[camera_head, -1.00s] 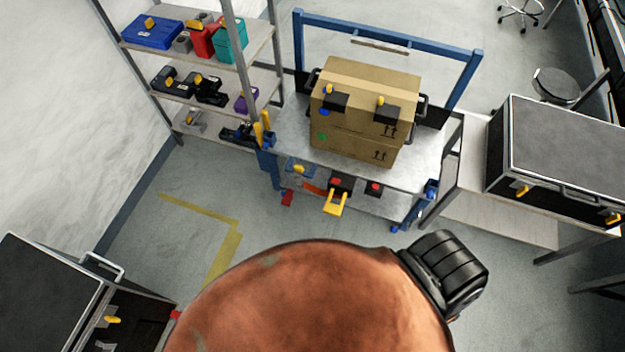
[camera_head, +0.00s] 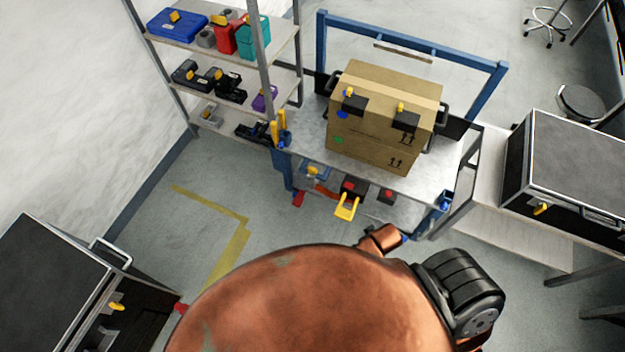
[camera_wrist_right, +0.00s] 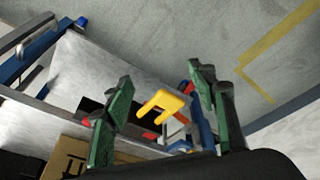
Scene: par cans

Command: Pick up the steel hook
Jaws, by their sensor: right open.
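I cannot make out a steel hook for certain in either view. My right gripper (camera_wrist_right: 160,74) shows in the right wrist view with its two green-padded fingers spread wide and nothing held between them. A yellow U-shaped handle (camera_wrist_right: 163,104) appears between the fingers in that picture, apparently apart from them. In the head view the yellow handle (camera_head: 347,207) sticks out at the front of the blue-framed cart, beside a black box with a red top. The right gripper is hidden in the head view. My left gripper is in neither view.
A cardboard box (camera_head: 385,120) stands on the cart's top (camera_head: 312,140). A shelf rack (camera_head: 215,33) with cases and tools is at the left. Black cases stand at the lower left (camera_head: 50,265) and right (camera_head: 575,165). Grey floor (camera_head: 180,245) is clear at the left.

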